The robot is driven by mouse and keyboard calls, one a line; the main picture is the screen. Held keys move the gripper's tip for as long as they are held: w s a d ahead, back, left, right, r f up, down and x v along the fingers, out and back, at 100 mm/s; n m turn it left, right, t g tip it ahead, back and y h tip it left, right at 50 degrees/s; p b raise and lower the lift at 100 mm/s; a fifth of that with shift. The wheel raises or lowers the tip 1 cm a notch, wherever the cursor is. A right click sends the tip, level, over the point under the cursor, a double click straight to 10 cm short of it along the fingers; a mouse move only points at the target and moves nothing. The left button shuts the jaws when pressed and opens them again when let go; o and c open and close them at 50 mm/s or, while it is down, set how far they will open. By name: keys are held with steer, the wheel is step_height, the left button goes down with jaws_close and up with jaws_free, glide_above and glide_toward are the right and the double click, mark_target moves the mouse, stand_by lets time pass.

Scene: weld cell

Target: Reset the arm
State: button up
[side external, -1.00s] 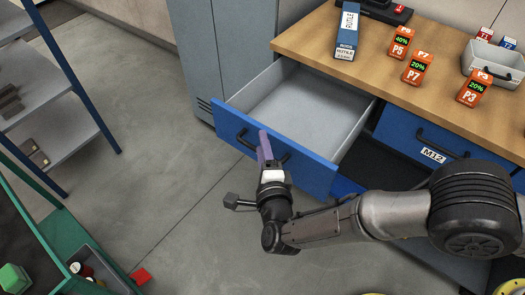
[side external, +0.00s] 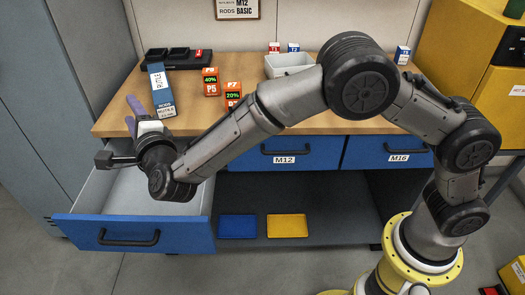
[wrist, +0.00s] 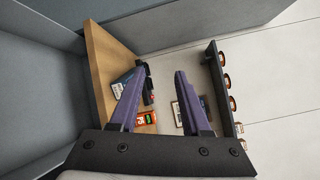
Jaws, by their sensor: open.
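My gripper (side external: 132,110) is up over the open left drawer (side external: 187,236), near the left end of the wooden bench. In the wrist view its two purple fingers (wrist: 160,71) stand apart with nothing between them. The drawer is pulled out, and the part of its inside that shows is bare grey; my arm hides some of it. The gripper is clear of the drawer's black handle (side external: 128,239).
On the bench (side external: 118,122) are a blue rutile rods box (side external: 160,90), orange boxes (side external: 209,81), a black stand (side external: 180,57) and a pale bin (side external: 288,65). The M12 (side external: 310,150) and M16 (side external: 375,155) drawers are shut. Blue (side external: 238,226) and yellow (side external: 287,226) pads lie below.

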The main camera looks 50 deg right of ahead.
steer(key=w+d+r, duration=0.1)
steer(key=d+r, duration=0.7)
steer(key=r, duration=0.2)
steer(key=s+d+r+n+t+y, duration=0.1)
steer(key=s+d+r+n+y, duration=0.2)
steer(key=d+r, duration=0.4)
steer(key=s+d+r+n, duration=0.3)
steer(key=s+d+r, duration=0.1)
steer(key=d+r, duration=0.2)
steer(key=s+d+f+n+g+y, duration=0.1)
steer(key=s+d+f+n+g, duration=0.15)
steer(key=s+n, duration=0.4)
steer(key=s+d+f+n+g+y, duration=0.1)
steer(key=s+d+f+n, duration=0.2)
steer(key=s, duration=0.7)
steer(key=s+d+f+n+g, duration=0.1)
steer(key=s+f+n+g, duration=0.3)
steer(key=s+f, duration=0.4)
steer(key=s+d+f+n+g+h, duration=0.1)
steer(key=s+f+n+g, duration=0.3)
steer(key=s+f, duration=0.4)
step_height(320, 180, down, 2)
steer(key=shift+s+d+n+g+h, duration=0.3)
steer(key=shift+s+d+n+g, duration=0.05)
steer(key=shift+d+g, duration=0.4)
